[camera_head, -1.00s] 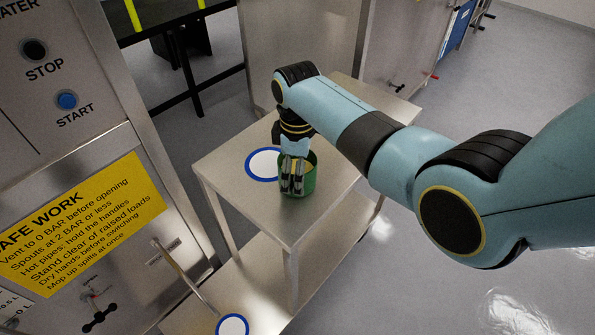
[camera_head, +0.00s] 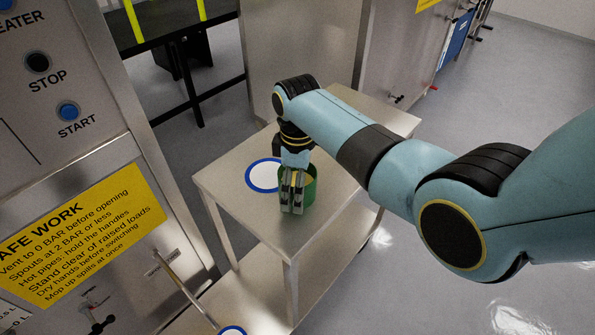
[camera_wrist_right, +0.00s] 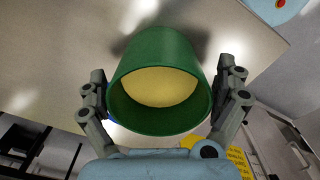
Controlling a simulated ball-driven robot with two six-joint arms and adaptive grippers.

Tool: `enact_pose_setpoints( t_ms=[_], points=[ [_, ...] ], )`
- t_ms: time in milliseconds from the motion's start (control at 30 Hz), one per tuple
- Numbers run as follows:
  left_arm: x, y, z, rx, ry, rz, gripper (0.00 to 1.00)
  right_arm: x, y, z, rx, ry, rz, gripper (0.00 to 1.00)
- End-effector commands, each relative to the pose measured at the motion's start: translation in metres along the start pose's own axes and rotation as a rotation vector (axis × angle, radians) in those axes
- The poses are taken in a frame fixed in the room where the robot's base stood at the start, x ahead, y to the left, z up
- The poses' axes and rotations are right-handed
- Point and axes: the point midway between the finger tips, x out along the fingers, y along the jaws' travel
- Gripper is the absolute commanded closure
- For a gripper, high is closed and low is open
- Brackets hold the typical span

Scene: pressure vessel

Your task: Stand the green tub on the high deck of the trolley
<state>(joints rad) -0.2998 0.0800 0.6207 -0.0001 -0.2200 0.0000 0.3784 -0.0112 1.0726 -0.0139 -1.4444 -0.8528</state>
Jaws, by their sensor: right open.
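The green tub (camera_head: 310,192) stands upright on the trolley's high deck (camera_head: 341,189), near its front edge and overlapping the lower right of a blue-ringed white disc in the head view. My right gripper (camera_head: 292,204) is at the tub, its fingers hiding part of its near side. In the right wrist view the tub (camera_wrist_right: 158,52) shows its open mouth and pale yellow inside. There the right gripper's (camera_wrist_right: 160,82) fingers are spread on either side of the tub, with visible gaps. My left gripper is in neither view.
The blue-ringed white disc (camera_head: 265,174) lies on the high deck. A second ringed disc (camera_head: 232,331) is on the trolley's low deck (camera_head: 262,290). A steel control panel (camera_head: 75,150) with a yellow notice stands at left. The deck's far right is bare.

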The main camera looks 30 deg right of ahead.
Motion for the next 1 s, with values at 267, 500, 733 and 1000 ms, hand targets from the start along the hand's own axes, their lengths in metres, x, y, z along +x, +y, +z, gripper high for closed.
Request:
enact_pose_setpoints(
  t_ms=[267,500,733,1000],
  points=[
    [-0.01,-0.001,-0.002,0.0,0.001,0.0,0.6,-0.054,0.001,-0.001,0.0,0.004,0.004,0.0],
    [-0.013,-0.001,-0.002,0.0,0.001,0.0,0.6,-0.102,0.001,-0.001,0.0,0.003,0.004,0.0],
    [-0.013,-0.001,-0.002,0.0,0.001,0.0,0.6,-0.119,0.0,-0.001,0.0,0.001,0.001,0.0],
    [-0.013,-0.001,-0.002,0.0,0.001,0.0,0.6,-0.119,0.0,-0.001,0.0,0.001,0.001,0.0]
  ],
)
